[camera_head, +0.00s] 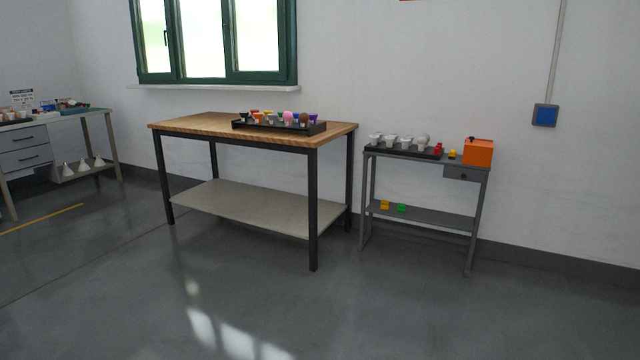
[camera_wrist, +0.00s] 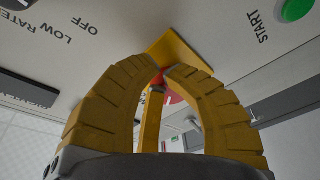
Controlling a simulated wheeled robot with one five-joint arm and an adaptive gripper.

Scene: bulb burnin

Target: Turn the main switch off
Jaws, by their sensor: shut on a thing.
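In the wrist view, the main switch shows as a yellow plate (camera_wrist: 173,48) on a pale panel, with a red part (camera_wrist: 174,99) between my fingers. My gripper (camera_wrist: 164,76) has thick yellow ribbed fingers, and their tips close in on the switch at the plate. It is shut on the switch's red part. The fingers hide most of the switch, so I cannot tell which position it points to. Neither the switch nor my gripper shows in the head view.
A green START button (camera_wrist: 297,9) sits to the right on the panel. OFF and LOW RATED lettering is at left, near a dark knob (camera_wrist: 16,4). The head view shows a wooden-topped bench (camera_head: 190,124), a grey side table (camera_head: 420,218) and open floor in front.

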